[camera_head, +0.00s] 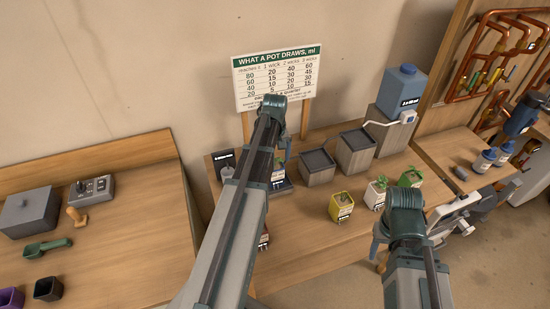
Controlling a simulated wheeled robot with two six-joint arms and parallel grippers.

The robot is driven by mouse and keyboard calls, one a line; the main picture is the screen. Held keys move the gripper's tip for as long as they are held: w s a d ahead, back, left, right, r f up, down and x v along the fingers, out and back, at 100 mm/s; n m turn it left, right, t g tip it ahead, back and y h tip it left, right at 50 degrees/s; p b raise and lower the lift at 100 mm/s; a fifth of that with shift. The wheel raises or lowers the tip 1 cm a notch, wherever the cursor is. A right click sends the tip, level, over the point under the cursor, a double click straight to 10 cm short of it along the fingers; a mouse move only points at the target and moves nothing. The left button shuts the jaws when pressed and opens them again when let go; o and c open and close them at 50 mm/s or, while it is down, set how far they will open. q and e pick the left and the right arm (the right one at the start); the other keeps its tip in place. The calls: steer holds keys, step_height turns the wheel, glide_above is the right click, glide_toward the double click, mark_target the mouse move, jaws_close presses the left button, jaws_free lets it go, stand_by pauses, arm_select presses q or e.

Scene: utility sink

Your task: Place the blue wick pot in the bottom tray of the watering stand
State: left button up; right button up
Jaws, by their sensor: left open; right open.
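The watering stand has stepped grey trays: a top block with a blue water bottle (403,88), a middle tray (356,150) and a lower tray (318,166). A lowest, dark-topped tray (283,187) shows partly beside my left arm. A small pot with a label (278,174) stands at that lowest tray, mostly hidden; I cannot tell its colour or whether it rests fully inside. My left gripper (281,160) hangs just above it, open, its fingertips largely hidden behind my arm.
A yellow pot (341,206), a white pot (376,193) and a green pot (410,177) stand on the table. A chart (277,77) stands behind. The left bench holds a grey box (28,212), a green scoop (47,247) and dark pots (47,289). Copper pipes (500,55) are at right.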

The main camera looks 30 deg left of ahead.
arm_select(q)
step_height(320, 180, up, 4)
steer(key=shift+f+p, duration=0.2)
steer(key=shift+p, duration=1)
arm_select(e)
step_height(320, 180, up, 4)
steer(key=shift+f, duration=0.25)
arm_select(q)
steer(key=shift+f, duration=0.1)
steer(key=s+d+m, duration=0.4)
steer(key=s+d, duration=0.1)
steer(key=d, duration=0.5)
steer(key=s+d+m, duration=0.5)
steer(key=s+d, duration=0.1)
steer(key=d, duration=0.4)
steer(key=s+d+m+y, duration=0.1)
steer(key=s+d+m, duration=0.3)
steer(key=d, duration=0.6)
steer(key=shift+s+d+m, duration=0.25)
steer(key=shift+s+m, duration=0.15)
steer(key=shift+s, duration=0.35)
